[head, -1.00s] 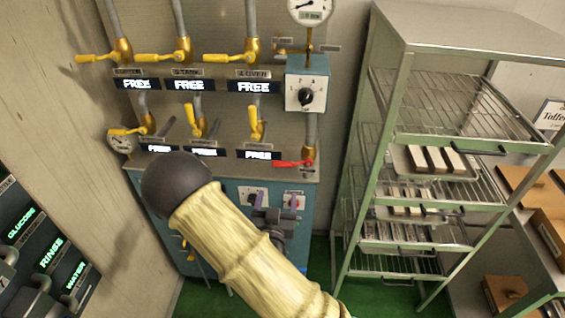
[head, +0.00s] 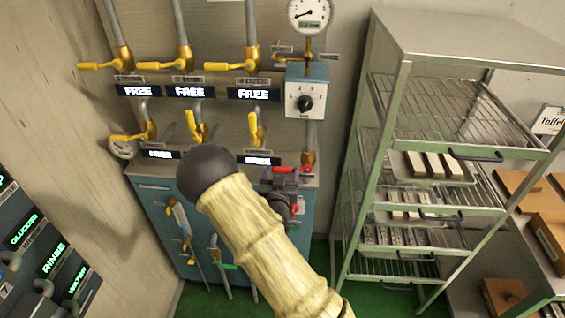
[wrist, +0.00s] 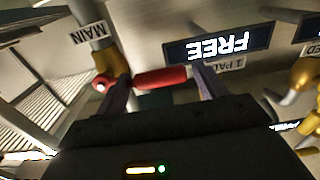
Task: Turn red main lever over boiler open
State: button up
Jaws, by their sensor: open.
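The red main lever (wrist: 160,77) lies sideways across the wrist view, at a brass valve (wrist: 106,65) next to a MAIN label (wrist: 88,33). In the head view the lever (head: 283,169) shows partly, low on the panel's right side. My gripper (wrist: 161,92) is open, with one finger near the lever's valve end and the other near its free end. I cannot tell whether they touch it. In the head view my gripper (head: 281,186) is at the lever and hides part of it.
Several yellow levers (head: 235,67) and FREE displays (head: 190,91) fill the panel to the left. A dial box (head: 305,98) and gauge (head: 310,14) are above. A wire rack (head: 400,140) stands close on the right. My arm crosses the lower middle.

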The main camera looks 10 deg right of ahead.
aim_at(281, 172)
jog(key=shift+p+x, duration=0.35)
jog(key=shift+x, duration=1.25)
jog(key=shift+c, duration=0.4)
jog(key=c, duration=1.3)
